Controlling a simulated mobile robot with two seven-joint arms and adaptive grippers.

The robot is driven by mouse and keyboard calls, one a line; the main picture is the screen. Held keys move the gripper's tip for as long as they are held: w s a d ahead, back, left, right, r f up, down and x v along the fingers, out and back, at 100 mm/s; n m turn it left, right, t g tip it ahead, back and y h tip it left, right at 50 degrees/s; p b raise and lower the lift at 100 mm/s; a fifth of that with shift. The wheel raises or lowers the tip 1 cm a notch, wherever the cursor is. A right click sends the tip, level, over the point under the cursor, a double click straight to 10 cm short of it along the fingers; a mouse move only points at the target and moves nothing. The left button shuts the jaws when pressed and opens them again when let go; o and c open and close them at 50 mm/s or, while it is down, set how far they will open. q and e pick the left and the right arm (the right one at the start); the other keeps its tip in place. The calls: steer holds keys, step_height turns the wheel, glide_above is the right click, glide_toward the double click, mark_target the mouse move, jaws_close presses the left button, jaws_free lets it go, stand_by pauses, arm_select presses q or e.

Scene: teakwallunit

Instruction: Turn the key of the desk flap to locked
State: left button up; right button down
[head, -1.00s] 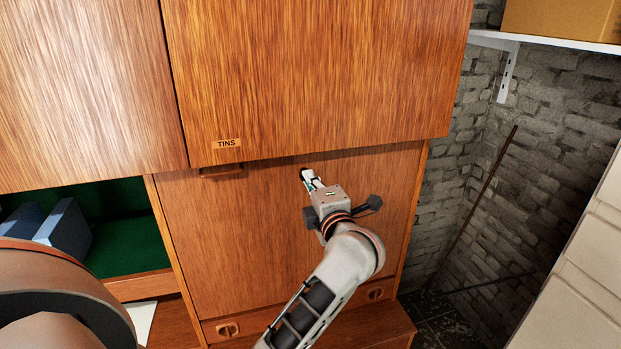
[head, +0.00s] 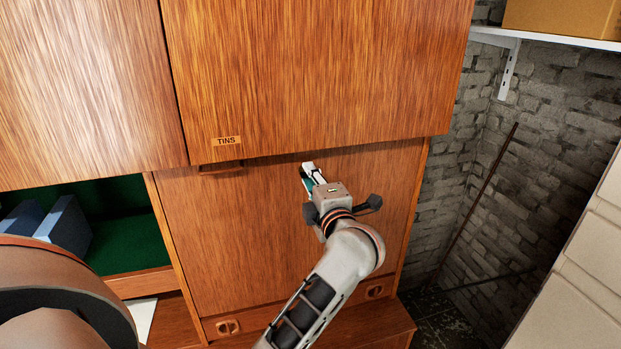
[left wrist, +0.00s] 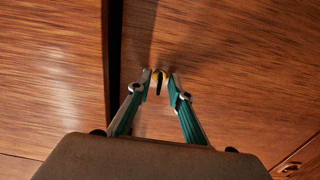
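The desk flap (head: 235,240) is a closed upright wooden panel below the door labelled TINS. In the left wrist view a small round brass piece (left wrist: 157,76) with a narrow dark part sits on the flap, where the key is; which way the key points I cannot tell. In the head view my gripper hides it. My left gripper (head: 307,171) is at the flap's upper part. In the left wrist view its two teal-sided fingers (left wrist: 160,80) stand apart on either side of the brass piece, with gaps showing. My right gripper is not in view.
The TINS door (head: 310,80) overhangs just above my gripper. An open compartment with blue boxes (head: 64,226) is at the left. Drawers with round-cornered pulls (head: 228,327) lie below the flap. A brick wall (head: 485,150) and a white shelf (head: 560,39) are at the right.

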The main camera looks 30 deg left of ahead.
arm_select(q)
steer(key=shift+s+d, duration=0.1)
steer(key=shift+d, duration=0.05)
steer(key=v, duration=0.7)
steer(key=shift+s, duration=0.15)
stand_by(0.3)
